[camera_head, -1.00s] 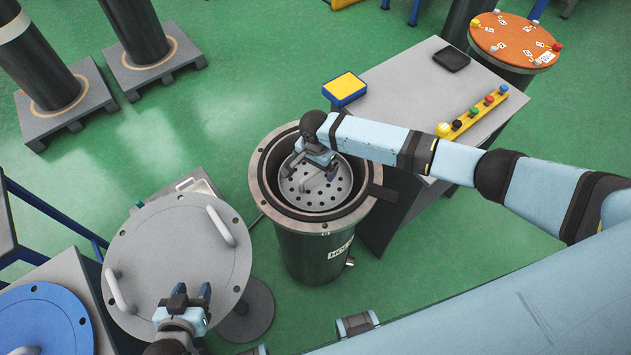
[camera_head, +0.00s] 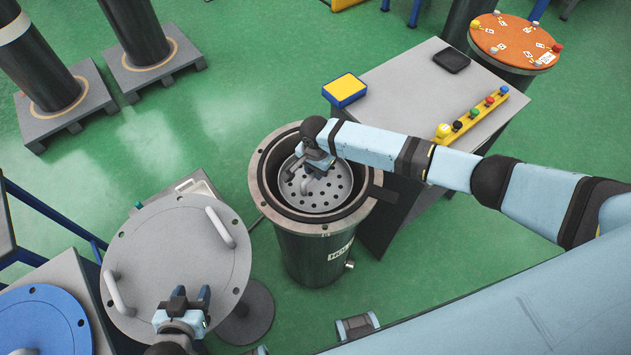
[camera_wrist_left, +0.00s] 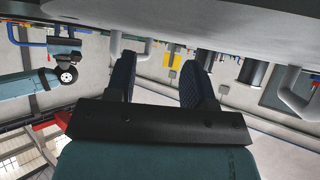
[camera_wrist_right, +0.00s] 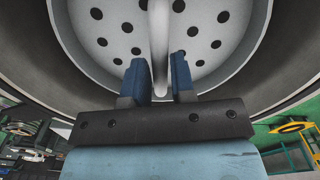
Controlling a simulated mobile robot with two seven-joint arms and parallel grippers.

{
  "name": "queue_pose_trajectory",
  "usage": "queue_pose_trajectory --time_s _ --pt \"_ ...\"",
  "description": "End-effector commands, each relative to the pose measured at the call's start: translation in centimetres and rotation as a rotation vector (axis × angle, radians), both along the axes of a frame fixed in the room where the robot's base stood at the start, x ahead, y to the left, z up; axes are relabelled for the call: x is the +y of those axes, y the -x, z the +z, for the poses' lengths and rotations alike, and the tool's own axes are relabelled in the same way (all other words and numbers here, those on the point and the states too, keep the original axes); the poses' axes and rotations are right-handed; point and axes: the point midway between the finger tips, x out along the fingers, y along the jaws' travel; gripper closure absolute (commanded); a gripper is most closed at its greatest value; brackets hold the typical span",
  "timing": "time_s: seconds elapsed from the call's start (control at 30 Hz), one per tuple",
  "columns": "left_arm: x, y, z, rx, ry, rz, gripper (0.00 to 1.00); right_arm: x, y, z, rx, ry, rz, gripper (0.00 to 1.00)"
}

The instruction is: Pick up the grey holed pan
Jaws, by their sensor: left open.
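The grey holed pan (camera_head: 330,190) sits inside the open dark cylinder (camera_head: 313,250), below its flanged rim. It also fills the top of the right wrist view (camera_wrist_right: 215,30), with its upright handle (camera_wrist_right: 160,50) in the middle. My right gripper (camera_head: 305,175) reaches down into the cylinder mouth.
The lid has two upright handles (camera_head: 220,228) and lies left of the cylinder. A grey table (camera_head: 420,100) behind right holds a yellow-blue box (camera_head: 345,89), a button bar (camera_head: 473,118) and a black tray (camera_head: 451,59). A blue lid (camera_head: 45,320) is at far left.

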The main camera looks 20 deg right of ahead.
Motion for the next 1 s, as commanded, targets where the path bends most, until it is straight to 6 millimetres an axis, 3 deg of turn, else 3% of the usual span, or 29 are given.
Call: queue_pose_trajectory --time_s 0.37,1.0 --pt "0.0 0.0 0.4 -0.001 0.001 -0.001 0.52 0.0 0.0 0.4 -0.001 -0.001 0.001 1.00" --pt "-0.1 0.0 4.2 -0.002 0.001 -0.001 0.52 0.0 0.0 3.4 0.000 0.000 0.001 1.00"
